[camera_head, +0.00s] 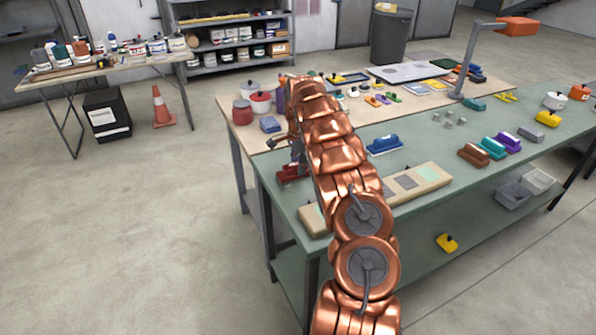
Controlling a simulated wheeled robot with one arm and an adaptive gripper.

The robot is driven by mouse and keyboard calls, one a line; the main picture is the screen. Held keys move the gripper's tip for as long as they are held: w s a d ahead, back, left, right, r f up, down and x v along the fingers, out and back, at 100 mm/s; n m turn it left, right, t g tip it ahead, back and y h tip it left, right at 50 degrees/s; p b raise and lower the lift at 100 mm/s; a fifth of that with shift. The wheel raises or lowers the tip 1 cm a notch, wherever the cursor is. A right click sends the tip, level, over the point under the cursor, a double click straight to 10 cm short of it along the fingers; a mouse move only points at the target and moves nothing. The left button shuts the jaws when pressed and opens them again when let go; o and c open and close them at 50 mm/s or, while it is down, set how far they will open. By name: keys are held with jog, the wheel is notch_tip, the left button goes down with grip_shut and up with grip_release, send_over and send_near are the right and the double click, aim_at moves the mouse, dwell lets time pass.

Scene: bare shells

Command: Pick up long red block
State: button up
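A red block (290,172) lies at the left end of the green-topped table (352,157), partly hidden by my copper arm. Its full length does not show. My gripper (294,157) is small and dark in this view, beside my arm and just above the red block. It points down toward the block. I cannot tell whether its fingers touch the block, or whether they are open or shut.
A long beige board (415,184) lies on the table under my arm. A blue block (384,145) sits right of my arm. Brown (473,155), teal (493,148) and purple (508,142) blocks stand farther right. A lamp (480,55) rises behind.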

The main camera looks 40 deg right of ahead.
grip_shut()
dwell(0.3)
jog(key=shift+w+r+b, duration=0.1)
jog(key=shift+r+b, duration=0.55)
jog(key=shift+r, duration=1.15)
jog(key=s+b, duration=0.1)
jog(key=s, duration=0.4)
jog(key=s+r+b, duration=0.1)
jog(key=s+b, duration=0.1)
jog(key=s, duration=0.3)
jog(key=s+b, duration=0.2)
jog(key=s, duration=0.4)
jog(key=shift+s+a+r, duration=0.1)
jog(key=shift+a+r, duration=0.05)
jog(key=shift+r, duration=0.1)
